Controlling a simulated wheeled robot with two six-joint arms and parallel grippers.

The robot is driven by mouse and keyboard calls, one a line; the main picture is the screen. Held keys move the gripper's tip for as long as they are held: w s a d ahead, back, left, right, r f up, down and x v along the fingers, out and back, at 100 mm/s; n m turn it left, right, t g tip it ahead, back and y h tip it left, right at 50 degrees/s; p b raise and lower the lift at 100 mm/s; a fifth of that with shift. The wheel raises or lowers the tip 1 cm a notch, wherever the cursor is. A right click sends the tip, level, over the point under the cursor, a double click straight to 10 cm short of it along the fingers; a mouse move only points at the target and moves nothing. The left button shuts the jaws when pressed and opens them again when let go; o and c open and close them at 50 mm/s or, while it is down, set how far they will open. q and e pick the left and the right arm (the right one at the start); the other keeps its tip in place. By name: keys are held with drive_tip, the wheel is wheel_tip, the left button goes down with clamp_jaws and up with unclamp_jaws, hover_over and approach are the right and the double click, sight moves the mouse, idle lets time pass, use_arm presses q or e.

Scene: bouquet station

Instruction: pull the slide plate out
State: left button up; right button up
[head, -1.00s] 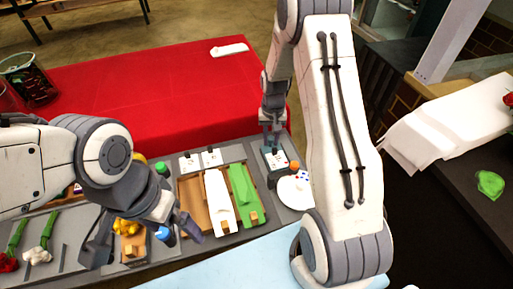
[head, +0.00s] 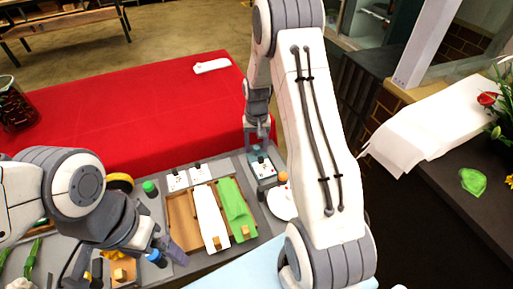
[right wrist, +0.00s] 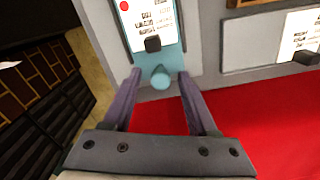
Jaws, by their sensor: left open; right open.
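The slide plate (head: 262,169) is a small teal plate at the far right end of the grey station. In the right wrist view the slide plate (right wrist: 135,50) carries a white printed card with a red dot and a black clip. A teal knob (right wrist: 160,77) sticks out at its near end. My right gripper (head: 259,143) is at the plate's far end. In the right wrist view its fingers (right wrist: 160,101) are open on either side of the knob, with visible gaps. My left gripper (head: 172,250) is open and empty, low over the station's front left.
A wooden tray (head: 181,221) with white and green wraps lies left of the plate. An orange-capped bottle (head: 282,180) and a white round dish (head: 281,204) stand close to the plate. A red-covered table (head: 130,110) lies beyond, mostly clear.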

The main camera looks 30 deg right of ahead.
wheel_tip(320, 180, up, 10)
drive_tip(key=shift+f+b, duration=0.25)
drive_tip(key=shift+b, duration=0.25)
drive_tip(key=s+a+r+n, duration=0.4)
drive_tip(key=s+a, duration=0.4)
drive_tip(key=a, duration=0.4)
drive_tip(key=s+a+r+n, duration=0.3)
drive_tip(key=s+a+n, duration=0.1)
drive_tip(key=s+a, duration=0.6)
drive_tip(key=s+a+n+y, duration=0.1)
drive_tip(key=s+a+n, duration=0.2)
drive_tip(key=s, duration=0.6)
drive_tip(key=shift+s+n, duration=0.25)
drive_tip(key=shift+n, duration=0.45)
drive_tip(key=shift+a+r, duration=0.1)
drive_tip(key=shift+c, duration=0.2)
